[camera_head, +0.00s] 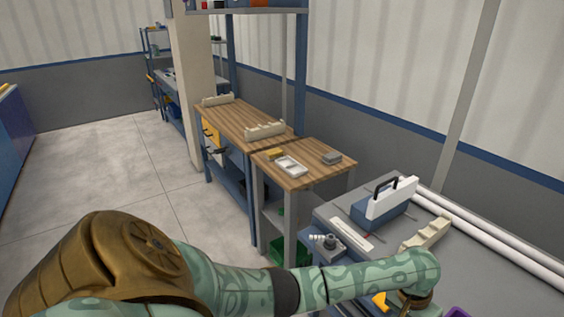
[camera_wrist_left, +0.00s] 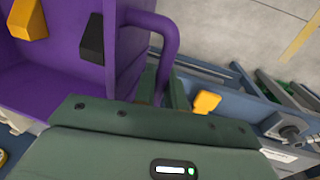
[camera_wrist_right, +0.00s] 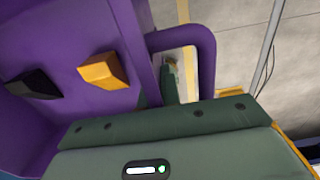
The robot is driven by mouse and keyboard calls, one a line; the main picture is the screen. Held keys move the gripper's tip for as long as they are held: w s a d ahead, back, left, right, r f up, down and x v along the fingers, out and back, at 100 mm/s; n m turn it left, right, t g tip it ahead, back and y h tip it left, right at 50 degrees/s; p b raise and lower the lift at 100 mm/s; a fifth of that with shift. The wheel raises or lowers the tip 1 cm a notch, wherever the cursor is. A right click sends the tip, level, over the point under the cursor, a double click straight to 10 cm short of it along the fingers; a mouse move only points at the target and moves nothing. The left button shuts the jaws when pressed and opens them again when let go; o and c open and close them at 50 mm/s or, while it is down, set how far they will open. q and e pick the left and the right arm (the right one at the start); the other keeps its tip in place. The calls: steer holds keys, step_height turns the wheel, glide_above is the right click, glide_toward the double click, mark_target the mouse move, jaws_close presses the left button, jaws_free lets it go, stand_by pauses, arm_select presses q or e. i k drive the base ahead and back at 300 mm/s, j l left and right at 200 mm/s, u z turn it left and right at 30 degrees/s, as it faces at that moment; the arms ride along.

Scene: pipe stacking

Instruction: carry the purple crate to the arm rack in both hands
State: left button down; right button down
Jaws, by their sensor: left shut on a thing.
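The purple crate (camera_wrist_left: 70,62) fills the upper left of the left wrist view. Its loop handle (camera_wrist_left: 167,42) lies at my left gripper (camera_wrist_left: 163,92), which is shut on it. The crate (camera_wrist_right: 135,50) also fills the left of the right wrist view, with another loop handle (camera_wrist_right: 207,55). My right gripper (camera_wrist_right: 160,85) is at that handle; whether its jaws are closed is unclear. Only a purple sliver (camera_head: 457,312) shows in the head view, at the bottom edge. An orange block (camera_wrist_right: 103,70) and a black block (camera_wrist_right: 30,85) show against the crate's walls. I cannot identify the arm rack.
A grey bench (camera_head: 480,262) at right holds a blue-and-white toolbox (camera_head: 390,200), a cream notched block (camera_head: 428,235) and long white pipes (camera_head: 490,235). Wooden benches (camera_head: 235,120) stand behind, with cream notched blocks (camera_head: 265,130). Grey floor (camera_head: 100,165) at left is open.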

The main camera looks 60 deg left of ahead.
mark_target(235, 119)
steer(key=k+j, duration=0.15)
steer(key=j, duration=0.25)
steer(key=k+j, duration=0.15)
steer(key=j, duration=8.6)
steer(key=i+j, duration=0.1)
steer(key=i, duration=0.65)
steer(key=i+j, duration=0.1)
steer(key=i, duration=0.7)
